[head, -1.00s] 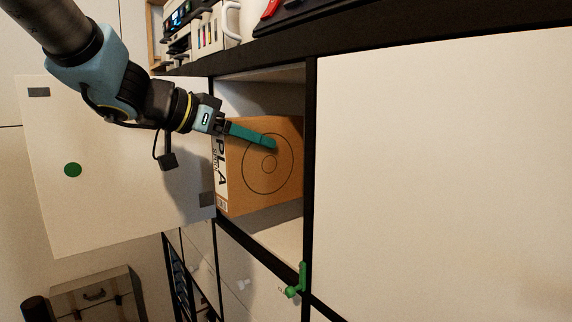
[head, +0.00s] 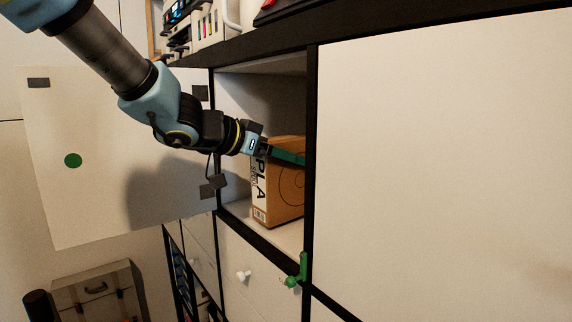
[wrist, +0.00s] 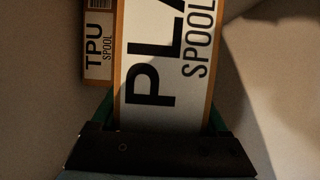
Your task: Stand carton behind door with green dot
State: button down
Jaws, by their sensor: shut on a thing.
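The brown carton (head: 286,205) labelled PLA SPOOL stands upright inside the open compartment (head: 233,110), toward its right side. My gripper (head: 287,157) is shut on the carton, with a green finger along its upper side face. In the wrist view the carton's white label (wrist: 165,60) lies between the green fingers, whose tips are hidden. The open door (head: 120,130) with the green dot (head: 73,160) hangs to the left of the compartment. The carton's right part is hidden by the dark post.
A closed white door (head: 440,160) is at right. A green handle (head: 299,271) sticks out below the opening. A case (head: 97,293) stands lower left.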

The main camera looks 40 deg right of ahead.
jog(key=shift+d+f, duration=0.25)
jog(key=shift+f, duration=0.2)
grip_release()
jog(key=p+v, duration=0.1)
jog(key=v, duration=1.1)
jog(key=shift+s+a, duration=0.1)
jog(key=shift+a, duration=0.05)
